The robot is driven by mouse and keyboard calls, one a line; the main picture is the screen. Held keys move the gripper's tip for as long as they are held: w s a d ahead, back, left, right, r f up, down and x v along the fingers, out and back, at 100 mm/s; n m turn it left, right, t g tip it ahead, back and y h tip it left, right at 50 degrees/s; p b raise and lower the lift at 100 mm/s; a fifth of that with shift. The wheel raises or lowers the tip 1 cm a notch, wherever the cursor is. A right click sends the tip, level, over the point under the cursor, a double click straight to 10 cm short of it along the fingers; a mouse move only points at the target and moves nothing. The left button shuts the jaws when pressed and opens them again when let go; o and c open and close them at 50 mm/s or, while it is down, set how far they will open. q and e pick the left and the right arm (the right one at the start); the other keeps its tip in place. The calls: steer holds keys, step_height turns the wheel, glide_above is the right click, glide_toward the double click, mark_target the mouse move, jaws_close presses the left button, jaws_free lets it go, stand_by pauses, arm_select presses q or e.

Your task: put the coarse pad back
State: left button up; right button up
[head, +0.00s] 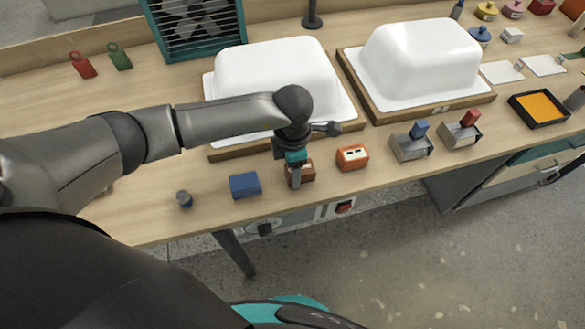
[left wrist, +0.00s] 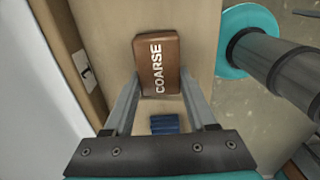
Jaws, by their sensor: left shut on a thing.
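The coarse pad is a brown block with white COARSE lettering (left wrist: 157,65) in the left wrist view. In the head view it shows as a brown block (head: 307,173) near the table's front edge, partly hidden by my gripper. My left gripper (head: 296,182) points down over it and is shut on it, with one finger on each side in the left wrist view (left wrist: 160,82). Whether the pad touches the tabletop I cannot tell. My right gripper is not in view.
A blue block (head: 245,185) lies left of the pad and an orange block (head: 352,157) right of it. Two white tub shells (head: 275,70) (head: 425,55) stand behind on wooden bases. Metal holders (head: 411,147) stand farther right. The table's left part is mostly clear.

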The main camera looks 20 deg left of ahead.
arm_select(q)
steer(key=o, duration=0.7)
steer(key=shift+f, duration=0.15)
steer(key=o, duration=0.5)
steer(key=shift+r, duration=0.2)
step_height(320, 180, up, 12)
steer(key=p, duration=0.1)
steer(key=shift+p, duration=0.3)
